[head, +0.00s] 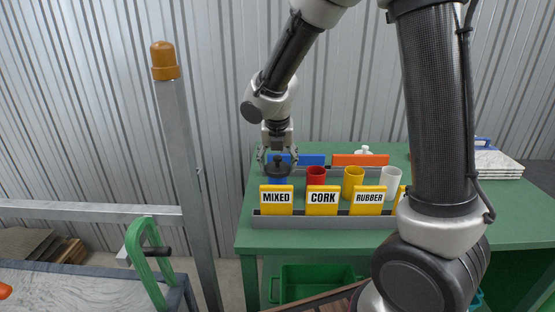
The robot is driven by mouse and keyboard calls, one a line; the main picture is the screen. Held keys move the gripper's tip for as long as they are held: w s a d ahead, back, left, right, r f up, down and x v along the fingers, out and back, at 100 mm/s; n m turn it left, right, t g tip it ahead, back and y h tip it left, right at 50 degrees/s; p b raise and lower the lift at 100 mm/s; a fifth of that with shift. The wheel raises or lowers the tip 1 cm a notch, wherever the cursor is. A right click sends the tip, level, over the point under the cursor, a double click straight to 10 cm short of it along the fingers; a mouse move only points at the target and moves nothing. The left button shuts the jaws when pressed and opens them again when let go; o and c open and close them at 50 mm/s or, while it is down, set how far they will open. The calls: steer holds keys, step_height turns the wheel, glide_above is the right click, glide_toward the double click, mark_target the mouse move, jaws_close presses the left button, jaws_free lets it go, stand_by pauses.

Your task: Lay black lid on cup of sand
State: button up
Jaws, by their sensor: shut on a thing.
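My gripper (278,159) is shut on the black lid (278,170), at the left end of the row of cups. The lid is directly in front of or above a blue cup (278,182), of which only a little shows behind the MIXED sign. I cannot tell whether lid and cup touch. A red cup (317,176), a yellow cup (353,181) and a white cup (391,179) stand to the right, open at the top. I cannot see what the cups hold, so I cannot tell which has sand.
Yellow signs MIXED (276,198), CORK (322,198) and RUBBER (368,199) stand in a grey rail (320,222) before the cups; another is mostly hidden by my arm. Behind are a blue bar (310,160) and an orange bar (360,160) on the green table (246,226).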

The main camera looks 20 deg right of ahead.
steer(key=shift+f, duration=0.2)
steer(key=o, duration=0.9)
steer(key=shift+o, duration=0.2)
